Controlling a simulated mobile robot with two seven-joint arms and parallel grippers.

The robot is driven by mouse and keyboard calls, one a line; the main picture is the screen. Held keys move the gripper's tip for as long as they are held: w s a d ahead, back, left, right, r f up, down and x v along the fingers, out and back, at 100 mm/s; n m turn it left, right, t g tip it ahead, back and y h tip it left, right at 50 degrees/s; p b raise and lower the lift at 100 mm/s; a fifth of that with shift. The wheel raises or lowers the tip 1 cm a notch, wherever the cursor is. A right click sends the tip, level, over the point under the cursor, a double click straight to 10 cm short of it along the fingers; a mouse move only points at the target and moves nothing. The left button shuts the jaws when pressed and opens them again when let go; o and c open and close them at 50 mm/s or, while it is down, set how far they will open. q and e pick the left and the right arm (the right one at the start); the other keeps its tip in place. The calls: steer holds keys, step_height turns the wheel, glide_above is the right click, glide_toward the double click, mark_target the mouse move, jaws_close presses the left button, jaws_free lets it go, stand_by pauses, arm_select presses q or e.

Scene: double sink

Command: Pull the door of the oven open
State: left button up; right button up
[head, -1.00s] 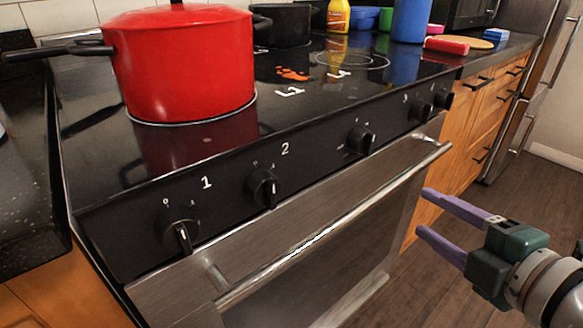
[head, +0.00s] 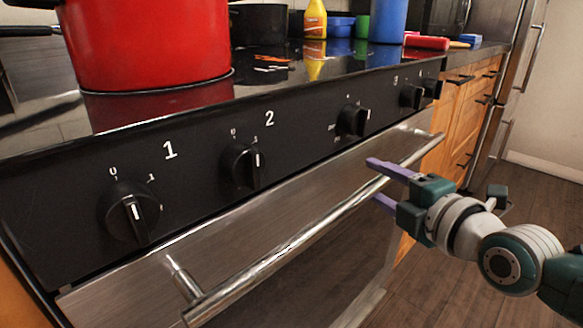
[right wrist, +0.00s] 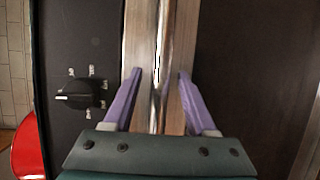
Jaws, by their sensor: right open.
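The oven door (head: 340,255) is a steel-framed front with a dark window, and it looks closed. Its long shiny handle bar (head: 290,245) runs across the top of the door. My right gripper (head: 372,181) is open at the far right part of the handle, with one purple finger above the bar and the other below. In the right wrist view the handle bar (right wrist: 158,70) passes between the two open fingers (right wrist: 155,88); I see no clear contact with either. My left gripper is not in view.
Black knobs (head: 130,212) line the panel above the door. A red pot (head: 150,45) stands on the cooktop, with a dark pot (head: 258,25) and a yellow bottle (head: 315,18) behind. Wooden drawers (head: 465,115) stand right of the oven. Open floor (head: 450,280) lies in front.

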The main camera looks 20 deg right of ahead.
steer(key=shift+w, duration=0.15)
steer(key=shift+c, duration=0.2)
jaws_close()
stand_by(1.2)
